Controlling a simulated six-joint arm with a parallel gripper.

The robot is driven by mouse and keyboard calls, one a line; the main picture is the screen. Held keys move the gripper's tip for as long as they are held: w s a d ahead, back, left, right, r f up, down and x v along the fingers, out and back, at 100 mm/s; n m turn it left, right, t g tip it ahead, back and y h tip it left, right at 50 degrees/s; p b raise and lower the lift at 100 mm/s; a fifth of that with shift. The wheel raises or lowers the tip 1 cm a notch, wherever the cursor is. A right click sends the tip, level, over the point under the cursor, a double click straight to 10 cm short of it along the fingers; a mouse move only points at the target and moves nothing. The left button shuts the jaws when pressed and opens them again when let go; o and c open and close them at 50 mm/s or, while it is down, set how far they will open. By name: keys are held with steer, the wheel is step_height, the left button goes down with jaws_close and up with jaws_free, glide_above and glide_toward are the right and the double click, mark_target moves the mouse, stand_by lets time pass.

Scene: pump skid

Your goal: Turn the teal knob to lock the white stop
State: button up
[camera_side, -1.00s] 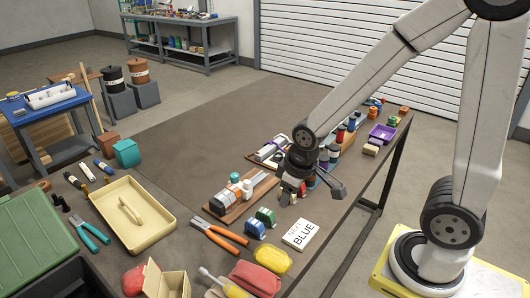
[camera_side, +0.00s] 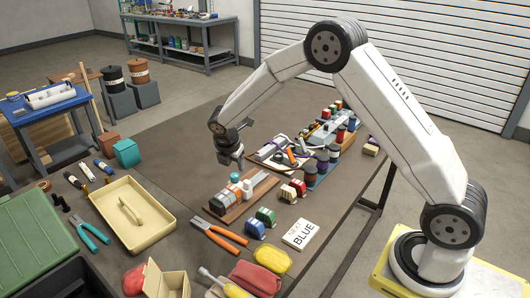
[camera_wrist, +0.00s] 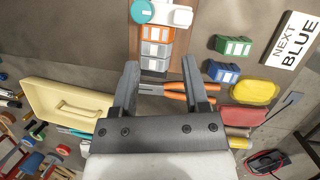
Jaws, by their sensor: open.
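The teal knob (camera_side: 236,177) stands on a small pump unit on a brown wooden board (camera_side: 262,190). The white stop (camera_side: 247,188) is right beside the knob. In the wrist view the teal knob (camera_wrist: 142,11) is at the top edge, partly cut off, with the white stop (camera_wrist: 178,15) touching or very close on its right. My gripper (camera_side: 231,158) hangs just above and behind the knob in the side view, apart from it. In the wrist view my gripper (camera_wrist: 160,70) has its two fingers spread, with nothing held between them.
Orange-handled pliers (camera_side: 218,235), a blue block (camera_side: 255,229), a green block (camera_side: 266,216) and a white BLUE card (camera_side: 299,234) lie in front of the board. A cream tray (camera_side: 165,238) is on the left. Bottles (camera_side: 335,140) stand behind right.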

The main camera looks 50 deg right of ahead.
mark_target(234, 175)
steer(key=w+n, duration=0.1)
steer(key=w+d+f+n, duration=0.1)
steer(key=shift+w+f+n+h, duration=0.2)
steer(key=shift+w+n+h, duration=0.2)
steer(key=shift+f, duration=0.1)
steer(key=shift+x, duration=3.8)
jaws_close()
